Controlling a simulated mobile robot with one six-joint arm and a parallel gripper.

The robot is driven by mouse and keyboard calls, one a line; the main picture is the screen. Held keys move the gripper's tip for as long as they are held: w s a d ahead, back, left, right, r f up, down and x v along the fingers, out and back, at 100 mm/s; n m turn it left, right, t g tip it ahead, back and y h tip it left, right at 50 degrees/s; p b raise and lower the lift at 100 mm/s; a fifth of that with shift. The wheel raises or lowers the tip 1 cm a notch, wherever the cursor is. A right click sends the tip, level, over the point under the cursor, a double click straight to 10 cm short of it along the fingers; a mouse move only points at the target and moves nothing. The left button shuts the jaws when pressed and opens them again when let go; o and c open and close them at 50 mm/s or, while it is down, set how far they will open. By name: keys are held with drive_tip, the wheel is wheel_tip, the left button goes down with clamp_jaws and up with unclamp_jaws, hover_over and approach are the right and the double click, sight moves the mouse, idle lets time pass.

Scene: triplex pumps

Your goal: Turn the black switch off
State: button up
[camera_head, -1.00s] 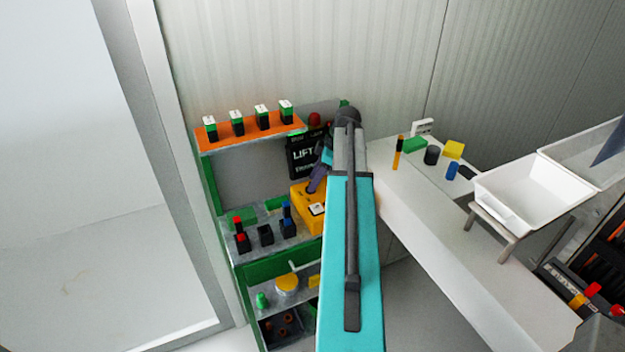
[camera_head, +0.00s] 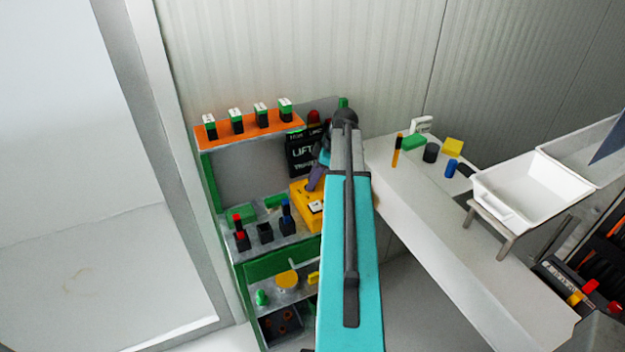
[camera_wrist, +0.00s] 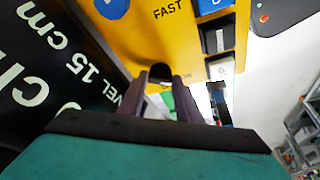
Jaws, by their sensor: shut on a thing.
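The yellow control box (camera_head: 300,190) stands at the right end of the shelf's middle level. In the wrist view its yellow face (camera_wrist: 140,40) carries the word FAST, a blue round mark and a column of keys along its right edge. A small black switch (camera_wrist: 160,68) sticks up from this face. My gripper (camera_wrist: 161,76) has its two dark fingers on either side of the switch, close together and shut on it. In the head view my gripper (camera_head: 313,183) is at the box, and my arm hides part of the box's right side. The switch's exact position is hard to read.
A black sign with white letters (camera_head: 302,155) stands behind the box, close to my gripper. Black, red and blue switches (camera_head: 265,234) stand to the left. A white table (camera_head: 440,215) with small blocks and a white bin (camera_head: 525,190) lies to the right.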

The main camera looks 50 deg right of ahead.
drive_tip(key=shift+f, duration=0.1)
drive_tip(key=shift+s+a+m+h+b, duration=0.15)
drive_tip(key=shift+m+h+b, duration=0.15)
drive_tip(key=shift+m+b, duration=0.6)
drive_tip(key=m+h+b, duration=0.1)
drive_tip(key=m+b, duration=0.1)
drive_tip(key=m, duration=0.1)
drive_tip(key=shift+a+t, duration=0.15)
drive_tip(key=shift+t, duration=0.25)
drive_tip(key=m+h+b, duration=0.1)
drive_tip(key=m, duration=0.2)
drive_tip(key=shift+a+m, duration=0.15)
drive_tip(key=shift+m, duration=0.25)
drive_tip(key=shift+m+h+b, duration=0.3)
drive_tip(key=shift+m+h, duration=0.5)
drive_tip(key=shift+m, duration=0.7)
drive_tip(key=o, duration=0.8)
drive_tip(key=shift+c, duration=0.2)
